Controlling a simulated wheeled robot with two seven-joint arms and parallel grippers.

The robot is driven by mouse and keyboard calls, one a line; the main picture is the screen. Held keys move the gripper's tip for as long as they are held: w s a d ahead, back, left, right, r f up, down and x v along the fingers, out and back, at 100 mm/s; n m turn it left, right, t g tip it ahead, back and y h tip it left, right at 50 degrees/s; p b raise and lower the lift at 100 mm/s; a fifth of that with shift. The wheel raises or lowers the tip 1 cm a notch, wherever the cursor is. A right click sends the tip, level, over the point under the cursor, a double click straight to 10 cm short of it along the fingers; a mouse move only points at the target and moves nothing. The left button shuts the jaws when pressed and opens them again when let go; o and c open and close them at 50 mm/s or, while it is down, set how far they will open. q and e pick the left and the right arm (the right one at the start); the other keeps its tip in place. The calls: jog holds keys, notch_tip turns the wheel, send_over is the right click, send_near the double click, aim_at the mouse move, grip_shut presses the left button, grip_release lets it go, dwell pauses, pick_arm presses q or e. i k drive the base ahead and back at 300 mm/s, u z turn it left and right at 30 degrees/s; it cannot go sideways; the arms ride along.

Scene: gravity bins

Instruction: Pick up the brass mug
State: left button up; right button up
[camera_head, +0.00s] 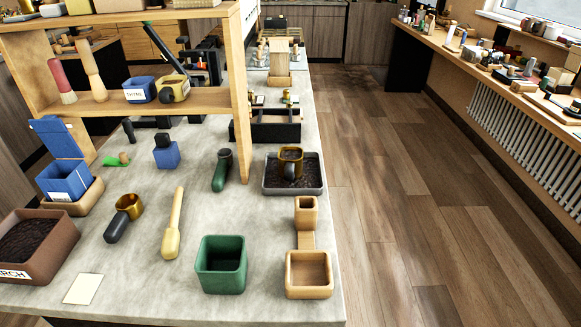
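A brass mug (291,154) stands upright in a grey tray (267,188) of dark soil, near the counter's right edge. A dark rounded part shows on its near side. A second brass cup-like piece (135,206) with a thick dark handle lies on the counter at the left; I cannot tell whether it is a mug or a scoop. Neither of my grippers is in view.
A wooden shelf (207,98) stands over the counter's left back. Open floor (430,200) lies right.

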aim_at(289, 158)
jog(key=k, duration=1)
jog(key=z, duration=1.15)
jog(key=i, duration=3.9)
jog(key=u, duration=3.6)
